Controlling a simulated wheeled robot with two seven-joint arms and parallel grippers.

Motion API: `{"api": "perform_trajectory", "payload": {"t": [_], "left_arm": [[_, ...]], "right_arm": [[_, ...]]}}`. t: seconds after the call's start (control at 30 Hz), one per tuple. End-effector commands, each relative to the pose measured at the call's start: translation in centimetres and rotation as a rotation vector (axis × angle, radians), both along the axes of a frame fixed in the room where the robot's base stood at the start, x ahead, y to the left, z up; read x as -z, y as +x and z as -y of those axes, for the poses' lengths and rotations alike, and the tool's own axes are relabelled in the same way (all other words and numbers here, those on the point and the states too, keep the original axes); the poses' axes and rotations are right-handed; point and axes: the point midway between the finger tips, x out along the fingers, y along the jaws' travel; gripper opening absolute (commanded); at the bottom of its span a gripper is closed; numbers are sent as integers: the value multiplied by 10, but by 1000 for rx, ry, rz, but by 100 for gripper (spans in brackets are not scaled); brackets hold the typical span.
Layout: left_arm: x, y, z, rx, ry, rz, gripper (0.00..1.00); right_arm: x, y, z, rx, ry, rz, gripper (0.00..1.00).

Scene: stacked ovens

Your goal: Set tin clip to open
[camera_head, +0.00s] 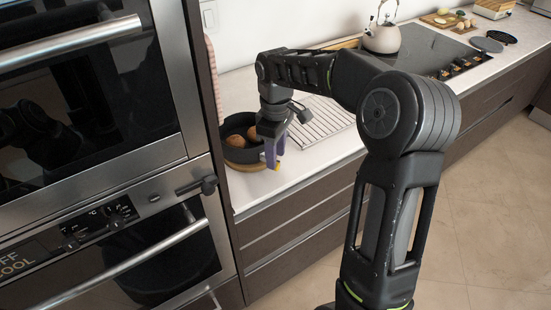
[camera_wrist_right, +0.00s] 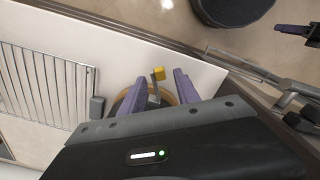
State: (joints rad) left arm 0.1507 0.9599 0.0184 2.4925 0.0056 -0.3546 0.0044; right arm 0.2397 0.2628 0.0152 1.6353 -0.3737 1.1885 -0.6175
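The tin (camera_head: 236,151) is a dark round pan with brown round food inside, on a wooden board on the counter. Its clip shows in the right wrist view as a small metal lever with a yellow tip (camera_wrist_right: 159,73). My right gripper (camera_head: 271,155) is at the tin's right side, pointing down. In the wrist view its two purple fingers (camera_wrist_right: 163,86) are apart, with the clip between them; I cannot tell whether either touches it. Most of the tin is hidden there by the gripper body. A purple fingertip, apparently of my left gripper (camera_wrist_right: 291,30), shows at the upper right.
A wire rack (camera_head: 322,120) lies on the counter right of the tin. Stacked ovens (camera_head: 168,158) stand at the left, with a handle jutting out. A kettle (camera_head: 382,38) stands on the hob behind my right arm. The floor at right is clear.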

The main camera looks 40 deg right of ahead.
Motion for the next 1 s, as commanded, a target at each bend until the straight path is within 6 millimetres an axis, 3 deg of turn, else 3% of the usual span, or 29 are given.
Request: {"api": "perform_trajectory", "payload": {"t": [0.2, 0.5, 1.0], "left_arm": [[-4, -1, 0, -1, 1, -1, 36], [-3, -1, 0, -1, 2, -2, 36], [-3, -1, 0, -1, 1, -1, 36]], "right_arm": [[24, 0, 0, 1, 0, 0, 38], [27, 0, 0, 0, 1, 1, 38], [27, 0, 0, 0, 1, 1, 0]]}}
